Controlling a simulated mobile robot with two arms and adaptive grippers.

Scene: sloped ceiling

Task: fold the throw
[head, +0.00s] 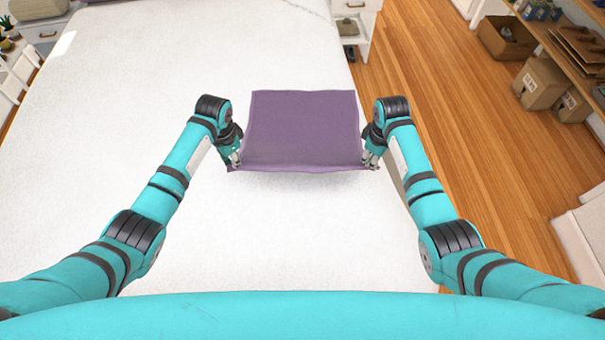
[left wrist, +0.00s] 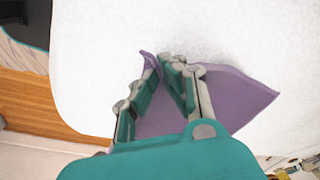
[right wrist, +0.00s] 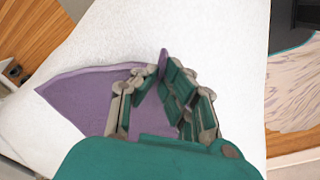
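The purple throw (head: 303,125) lies on the white bed in the head view, its near edge raised a little above the surface. My left gripper (head: 236,161) is at its near left corner, and my right gripper (head: 371,161) is at its near right corner. In the left wrist view the fingers (left wrist: 160,72) close on the throw (left wrist: 235,97), with a bit of cloth sticking out past the tips. In the right wrist view the fingers (right wrist: 162,72) pinch the throw (right wrist: 85,95) the same way. The throw's underside is hidden in the head view.
The white bed (head: 120,110) is clear around the throw, with wide free room on the left. Wooden floor (head: 450,110) lies to the right. Shelving with cardboard boxes (head: 538,82) stands at the far right. A white nightstand (head: 355,22) stands at the back.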

